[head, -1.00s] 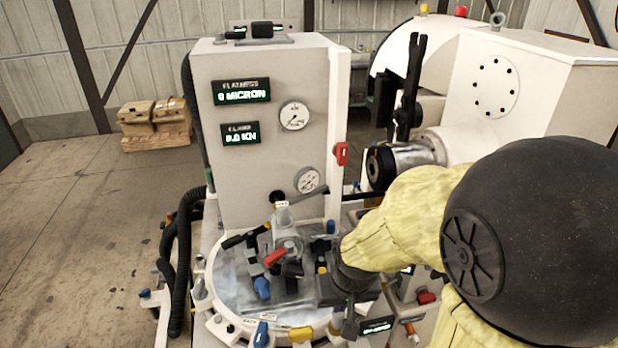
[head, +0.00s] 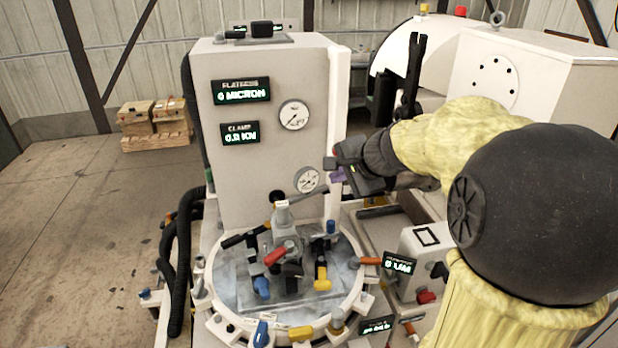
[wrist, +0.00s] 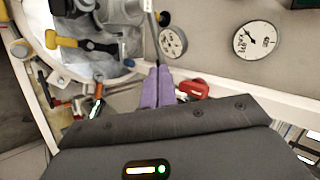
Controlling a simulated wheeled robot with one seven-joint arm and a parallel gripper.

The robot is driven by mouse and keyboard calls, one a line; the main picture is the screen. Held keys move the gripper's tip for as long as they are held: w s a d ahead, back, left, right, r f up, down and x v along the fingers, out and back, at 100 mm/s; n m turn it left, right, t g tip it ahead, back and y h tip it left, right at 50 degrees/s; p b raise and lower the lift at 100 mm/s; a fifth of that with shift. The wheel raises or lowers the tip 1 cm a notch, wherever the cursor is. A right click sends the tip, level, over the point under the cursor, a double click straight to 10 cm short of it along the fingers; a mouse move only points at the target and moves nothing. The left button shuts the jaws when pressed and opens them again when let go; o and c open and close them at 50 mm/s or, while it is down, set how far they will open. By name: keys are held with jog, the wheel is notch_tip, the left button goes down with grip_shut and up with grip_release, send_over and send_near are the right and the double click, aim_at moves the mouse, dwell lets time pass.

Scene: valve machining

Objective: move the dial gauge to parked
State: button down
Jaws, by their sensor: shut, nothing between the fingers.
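Two round white dial faces sit on the grey column: an upper dial (head: 294,115) and a lower dial (head: 307,180). In the wrist view they are the right dial (wrist: 257,39) and the dial near the fingers (wrist: 172,42). I cannot tell which part is the movable dial gauge or where its parked position is. My gripper (head: 338,175) is at the column's right edge, above the round table. Its purple fingers (wrist: 157,88) are together and empty, beside a red part (wrist: 193,88) on the column edge.
The round table (head: 225,285) carries a clamp cluster with a red handle (head: 275,257), a blue handle (head: 261,287) and a yellow handle (head: 322,280). A black rod (head: 245,237) crosses above it. A small display (head: 398,263) stands at right.

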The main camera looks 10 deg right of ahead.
jog(key=p, duration=0.4)
send_near(304, 180)
jog(key=x, duration=0.5)
jog(key=shift+s+a+f, duration=0.15)
jog(key=shift+s+a, duration=0.05)
jog(key=shift+s, duration=0.1)
jog(key=shift+w+a+f, duration=0.15)
jog(key=shift+w, duration=0.35)
